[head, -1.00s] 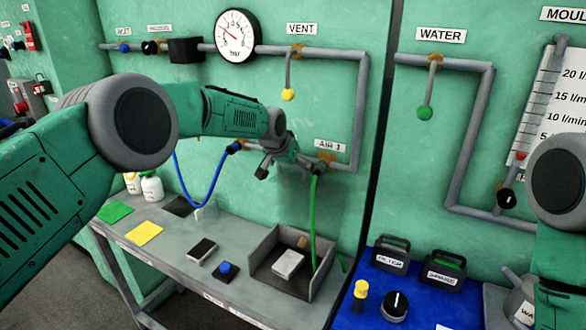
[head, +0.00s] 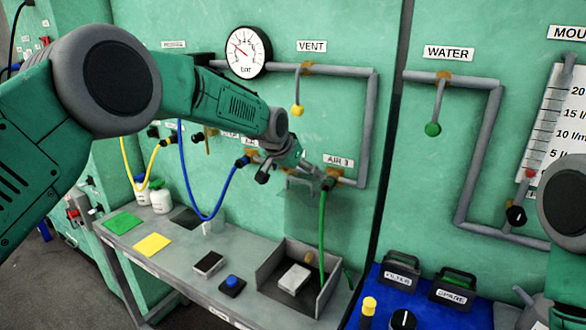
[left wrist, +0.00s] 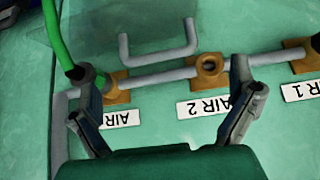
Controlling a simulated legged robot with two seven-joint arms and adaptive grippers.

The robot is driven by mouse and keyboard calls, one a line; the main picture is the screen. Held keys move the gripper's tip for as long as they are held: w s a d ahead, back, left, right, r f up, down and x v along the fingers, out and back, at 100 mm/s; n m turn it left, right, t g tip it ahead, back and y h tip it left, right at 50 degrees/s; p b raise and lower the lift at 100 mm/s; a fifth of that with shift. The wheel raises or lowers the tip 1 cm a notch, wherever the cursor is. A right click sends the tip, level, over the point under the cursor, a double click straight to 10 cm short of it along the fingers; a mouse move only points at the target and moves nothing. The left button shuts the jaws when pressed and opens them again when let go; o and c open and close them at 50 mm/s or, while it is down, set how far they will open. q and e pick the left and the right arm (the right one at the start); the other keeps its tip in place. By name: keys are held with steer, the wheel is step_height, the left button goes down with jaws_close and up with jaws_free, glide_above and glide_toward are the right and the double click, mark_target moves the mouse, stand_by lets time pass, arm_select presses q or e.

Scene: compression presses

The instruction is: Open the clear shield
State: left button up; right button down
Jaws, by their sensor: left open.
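The clear shield (head: 308,212) is a faint see-through panel on the green wall, above the grey tray on the bench. Its grey U-shaped handle (left wrist: 158,57) shows in the left wrist view, just beyond the fingers. My left gripper (head: 290,174) is open in front of the AIR pipe, close to the handle and partly covering that area. In the left wrist view its two fingers (left wrist: 163,82) are spread wide with nothing between them, and the handle lies ahead of the gap. Contact with the handle does not show. My right gripper is out of view.
A green hose (head: 322,235) hangs from the AIR 3 outlet beside my left gripper. A blue hose (head: 205,212) loops to its left. The bench holds a grey tray (head: 262,272), a blue button (head: 232,283) and coloured pads. A blue table (head: 372,283) stands at right.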

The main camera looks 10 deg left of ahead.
mark_target(260, 326)
arm_select(q)
steer(key=v, duration=0.2)
steer(key=shift+s+a+r, duration=0.1)
steer(key=shift+s+r, duration=0.05)
steer(key=shift+r, duration=0.1)
steer(key=shift+s, duration=0.1)
